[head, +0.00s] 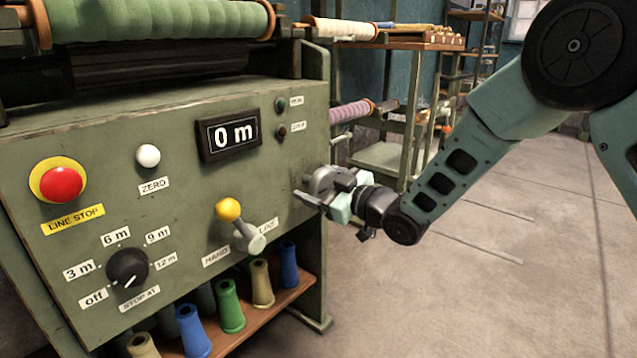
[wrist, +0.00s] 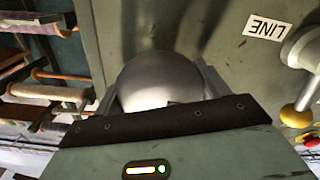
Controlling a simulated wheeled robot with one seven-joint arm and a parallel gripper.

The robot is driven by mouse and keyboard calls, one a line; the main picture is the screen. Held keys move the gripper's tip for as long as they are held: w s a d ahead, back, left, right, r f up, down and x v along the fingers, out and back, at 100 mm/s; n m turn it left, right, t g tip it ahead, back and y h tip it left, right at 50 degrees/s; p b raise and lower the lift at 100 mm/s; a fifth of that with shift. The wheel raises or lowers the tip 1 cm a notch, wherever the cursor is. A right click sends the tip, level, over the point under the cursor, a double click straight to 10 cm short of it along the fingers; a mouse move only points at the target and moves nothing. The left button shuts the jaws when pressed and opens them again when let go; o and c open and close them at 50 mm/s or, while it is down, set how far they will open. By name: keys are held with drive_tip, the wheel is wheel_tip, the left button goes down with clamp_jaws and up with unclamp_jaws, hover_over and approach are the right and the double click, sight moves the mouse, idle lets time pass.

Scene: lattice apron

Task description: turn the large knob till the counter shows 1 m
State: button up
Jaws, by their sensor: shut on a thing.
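The large knob (head: 325,180) is a round grey metal knob at the right end of the green machine panel. In the wrist view the knob (wrist: 158,80) shows as a smooth silver dome between my two fingers. My gripper (head: 322,192) is shut on it, one finger on either side; the fingers' contact faces are partly hidden. The counter (head: 229,134), a black display above and left of the knob, reads 0 m.
A yellow-balled lever (head: 228,209) between HAND and LINE labels stands left of my gripper. Further left are a white ZERO button (head: 148,156), a red LINE STOP button (head: 62,184) and a black STOP AT dial (head: 127,268). Open floor lies to the right.

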drive_tip(key=m+p, duration=0.2)
drive_tip(key=p, duration=0.1)
drive_tip(key=shift+r+m, duration=0.2)
drive_tip(key=shift+m, duration=0.2)
drive_tip(key=m+p, duration=0.4)
drive_tip(key=shift+m, duration=0.3)
drive_tip(key=m+p, duration=0.2)
drive_tip(key=m, duration=0.1)
drive_tip(key=shift+p, duration=0.35)
drive_tip(key=shift+f+m+p, duration=0.2)
drive_tip(key=shift+m+p, duration=0.85)
drive_tip(key=shift+m, duration=0.85)
drive_tip(key=o, duration=1)
